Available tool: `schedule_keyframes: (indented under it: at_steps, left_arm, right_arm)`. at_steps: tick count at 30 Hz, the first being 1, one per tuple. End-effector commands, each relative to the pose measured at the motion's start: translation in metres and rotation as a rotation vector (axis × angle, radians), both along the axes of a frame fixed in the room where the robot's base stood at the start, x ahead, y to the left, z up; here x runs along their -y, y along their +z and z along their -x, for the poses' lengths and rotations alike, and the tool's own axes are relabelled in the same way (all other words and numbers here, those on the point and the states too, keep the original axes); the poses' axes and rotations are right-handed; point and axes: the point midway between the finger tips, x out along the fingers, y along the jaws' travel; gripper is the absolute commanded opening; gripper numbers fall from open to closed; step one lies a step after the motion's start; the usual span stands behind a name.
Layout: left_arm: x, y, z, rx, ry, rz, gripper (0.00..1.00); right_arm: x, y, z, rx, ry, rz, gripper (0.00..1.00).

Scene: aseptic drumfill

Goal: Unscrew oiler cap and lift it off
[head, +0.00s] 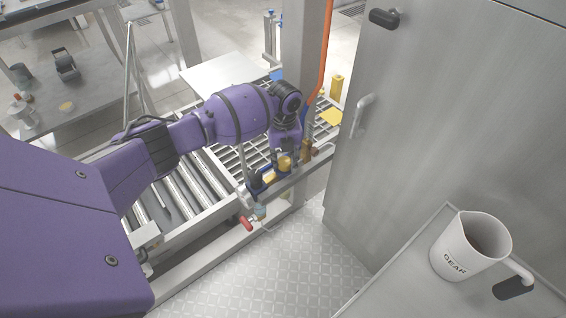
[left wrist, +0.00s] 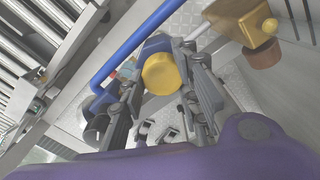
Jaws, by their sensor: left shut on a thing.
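The oiler cap is a round gold disc (left wrist: 161,73) in the left wrist view, between the two fingers of my left gripper (left wrist: 164,84). The gripper is shut on it. In the head view the gripper (head: 272,172) is at the conveyor's side rail, with the gold cap (head: 285,162) beside its fingers. The oiler body under the cap is mostly hidden, so I cannot tell whether the cap is still seated. A white jug marked GEAR (head: 468,247) stands at the lower right. My right gripper is not in view.
A blue pipe (left wrist: 130,45) runs close beside the fingers. A brass block (left wrist: 238,20) is near them on the other side. The roller conveyor (head: 180,190) lies behind the rail, and a steel cabinet (head: 440,110) stands to the right. A red handle (head: 246,223) sticks out below.

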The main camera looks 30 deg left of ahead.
Motion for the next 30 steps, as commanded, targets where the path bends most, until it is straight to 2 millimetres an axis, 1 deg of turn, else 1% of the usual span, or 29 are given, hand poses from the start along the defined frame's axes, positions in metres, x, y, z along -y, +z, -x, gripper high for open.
schedule_keyframes:
  at_steps: [1, 17, 30]
  left_arm:
    - [0.006, 0.004, -0.004, 0.012, -0.005, 0.011, 0.00]
    - [0.006, 0.016, -0.006, 0.018, -0.007, 0.013, 0.00]
    - [0.003, 0.015, -0.003, 0.010, -0.005, 0.006, 0.00]
  right_arm:
    - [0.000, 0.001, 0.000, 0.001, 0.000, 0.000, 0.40]
    - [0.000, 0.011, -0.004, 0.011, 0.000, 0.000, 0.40]
    - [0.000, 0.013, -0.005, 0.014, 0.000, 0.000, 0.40]
